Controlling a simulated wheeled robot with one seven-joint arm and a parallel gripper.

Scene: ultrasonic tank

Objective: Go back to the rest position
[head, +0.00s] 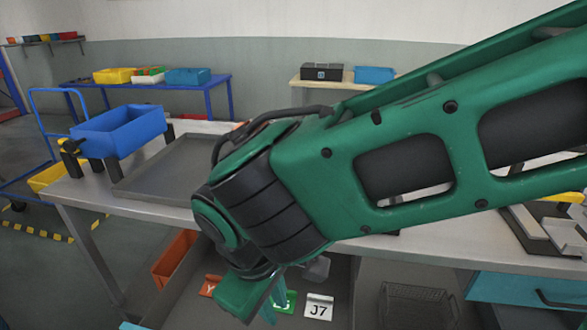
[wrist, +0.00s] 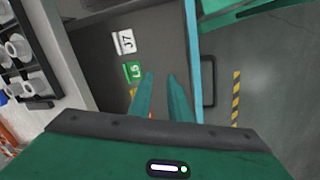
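My arm reaches in from the right in the head view, and my gripper (head: 268,310) points down below the bench edge. In the wrist view the two green fingers of my gripper (wrist: 161,76) stand apart with a narrow gap and nothing held between them. Below is a grey open drawer with a white J7 tag (head: 319,307) and a green L5 tag (head: 285,303). Both the J7 tag (wrist: 124,42) and the L5 tag (wrist: 132,71) also show in the wrist view. An orange tag (head: 210,286) is partly hidden by my gripper.
The grey workbench (head: 110,188) holds a grey tray (head: 165,178) and a raised blue bin (head: 120,130). An orange bin (head: 175,257) and a wire basket (head: 417,305) are below. A teal drawer front (head: 510,287) stands at right. A blue trolley and side tables stand behind.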

